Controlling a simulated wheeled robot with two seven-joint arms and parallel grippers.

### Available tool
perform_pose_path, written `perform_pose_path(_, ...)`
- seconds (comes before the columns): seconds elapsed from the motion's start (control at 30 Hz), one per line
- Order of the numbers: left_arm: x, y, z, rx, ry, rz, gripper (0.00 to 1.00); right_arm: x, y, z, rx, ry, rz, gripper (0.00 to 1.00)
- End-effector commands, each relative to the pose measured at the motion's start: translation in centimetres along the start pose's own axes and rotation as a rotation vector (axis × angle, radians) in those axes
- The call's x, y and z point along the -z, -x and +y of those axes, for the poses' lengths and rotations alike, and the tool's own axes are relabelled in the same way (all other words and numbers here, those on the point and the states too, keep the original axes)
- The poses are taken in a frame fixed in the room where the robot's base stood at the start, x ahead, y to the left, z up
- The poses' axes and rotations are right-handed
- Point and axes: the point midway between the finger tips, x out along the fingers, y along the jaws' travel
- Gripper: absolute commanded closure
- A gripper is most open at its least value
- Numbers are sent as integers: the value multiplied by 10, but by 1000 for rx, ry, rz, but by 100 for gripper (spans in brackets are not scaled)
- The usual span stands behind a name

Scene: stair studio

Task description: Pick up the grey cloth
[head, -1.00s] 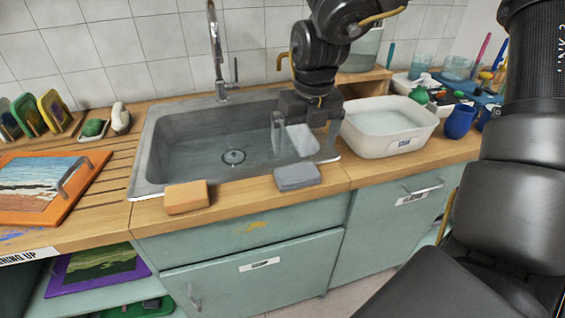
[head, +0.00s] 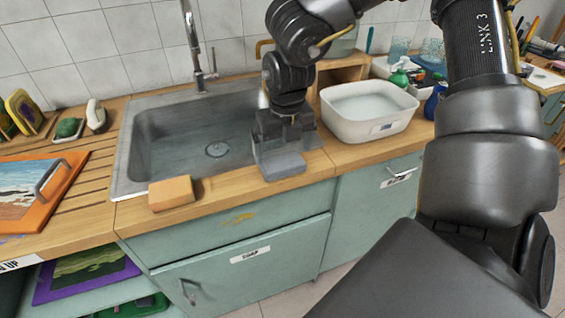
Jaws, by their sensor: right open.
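The grey cloth (head: 283,168) lies folded on the wooden counter strip in front of the sink, near its right front corner. My right gripper (head: 285,150) points down right at the cloth, with its jaws open. Its fingers hide the cloth's back part. I cannot tell whether they touch the cloth. My left gripper is not in view.
An orange sponge-like block (head: 172,193) lies left of the cloth on the same strip. The grey sink (head: 180,140) is behind. A white basin (head: 367,112) stands to the right. An orange-framed picture (head: 30,195) lies on the left. Bare counter separates the block and cloth.

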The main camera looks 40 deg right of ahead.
Motion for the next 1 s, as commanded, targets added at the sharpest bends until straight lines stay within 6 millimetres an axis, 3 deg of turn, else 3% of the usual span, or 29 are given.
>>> perform_pose_path(0.1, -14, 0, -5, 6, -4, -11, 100, 0, -17, -1, 1, 0, 5, 0)
perform_pose_path(0.23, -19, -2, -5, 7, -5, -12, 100, -1, -32, -1, 1, -1, 2, 0)
perform_pose_path(0.5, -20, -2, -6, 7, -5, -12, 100, -1, -36, -1, 0, -1, -1, 0)
perform_pose_path(0.73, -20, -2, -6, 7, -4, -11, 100, -1, -36, -1, 0, -1, -1, 28)
perform_pose_path(1.0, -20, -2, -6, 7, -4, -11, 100, -2, -34, -1, 1, -1, -1, 29)
